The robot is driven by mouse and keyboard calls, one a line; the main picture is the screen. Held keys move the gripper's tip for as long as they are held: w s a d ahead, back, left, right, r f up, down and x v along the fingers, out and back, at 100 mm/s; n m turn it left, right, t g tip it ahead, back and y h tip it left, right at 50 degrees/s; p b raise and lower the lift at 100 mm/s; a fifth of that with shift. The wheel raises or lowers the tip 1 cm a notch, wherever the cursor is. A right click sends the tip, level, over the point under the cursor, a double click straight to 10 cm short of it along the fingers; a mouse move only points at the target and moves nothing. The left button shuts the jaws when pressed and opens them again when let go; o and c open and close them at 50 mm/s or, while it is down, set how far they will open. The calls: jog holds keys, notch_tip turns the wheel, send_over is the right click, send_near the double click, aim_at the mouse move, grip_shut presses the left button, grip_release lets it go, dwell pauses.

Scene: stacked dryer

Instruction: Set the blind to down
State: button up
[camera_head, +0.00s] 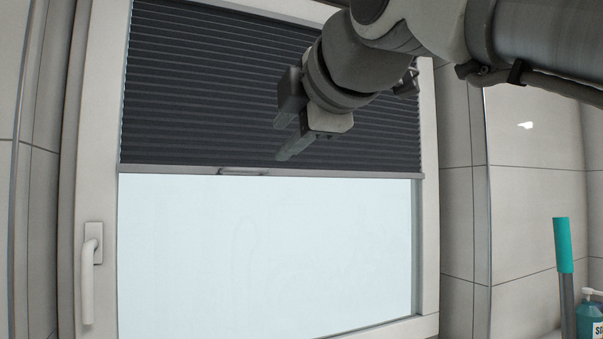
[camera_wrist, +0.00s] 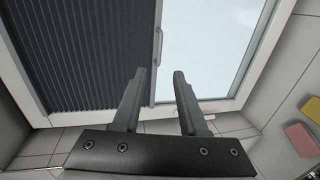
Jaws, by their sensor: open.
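The dark pleated blind (camera_head: 210,90) covers roughly the upper half of the window in the head view. Its pale bottom rail (camera_head: 330,172) crosses the glass, with a small handle (camera_head: 243,171) on it left of the middle. My gripper (camera_head: 285,135) is open and empty, in front of the blind, above and to the right of the handle. In the wrist view the blind (camera_wrist: 85,50) is at the left, and the handle (camera_wrist: 158,45) shows beyond and above the two open fingers (camera_wrist: 165,75). The gripper appears apart from the handle.
The white window frame (camera_head: 95,150) carries a window handle (camera_head: 89,270) at its left side. Bare glass (camera_head: 260,250) lies below the rail. A teal-topped pole (camera_head: 563,250) and a blue bottle (camera_head: 590,315) stand at the lower right. Pink and yellow items (camera_wrist: 302,138) show in the wrist view.

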aim_at(253, 169)
jog(key=p+x, duration=0.2)
jog(key=x, duration=1.5)
jog(key=shift+w+a+p, duration=0.1)
jog(key=shift+p, duration=0.25)
grip_shut()
dwell(0.6)
